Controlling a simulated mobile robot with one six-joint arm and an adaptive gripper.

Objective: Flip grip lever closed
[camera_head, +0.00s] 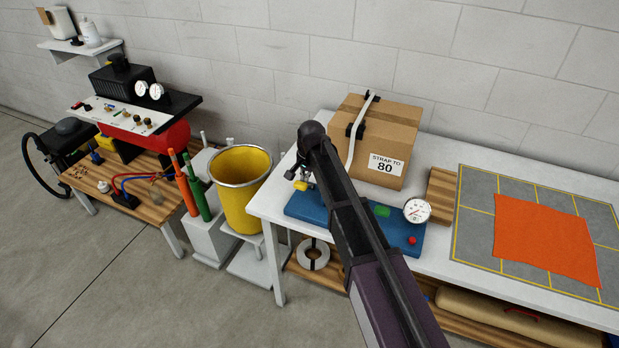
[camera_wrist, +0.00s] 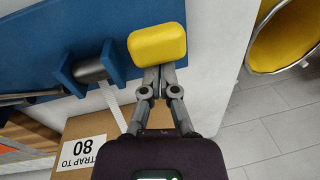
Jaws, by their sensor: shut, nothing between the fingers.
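The grip lever's yellow block-shaped end (camera_wrist: 158,46) shows large in the wrist view, beside the blue base (camera_wrist: 60,28). My gripper (camera_wrist: 159,78) is shut and empty, its fingertips right at the near edge of the yellow end. I cannot tell whether they touch it. In the head view the yellow end (camera_head: 301,185) shows small at the left end of the blue base (camera_head: 300,207), on the white table. My arm crosses in front of the base there and hides part of it; the fingers are hard to make out.
A strapped cardboard box (camera_head: 392,120) stands behind the base, its white strap (camera_wrist: 115,105) running towards the base. A pressure gauge (camera_head: 417,210) and a red button (camera_head: 412,240) are on the right. A yellow bucket (camera_head: 241,195) stands left of the table (camera_head: 268,205).

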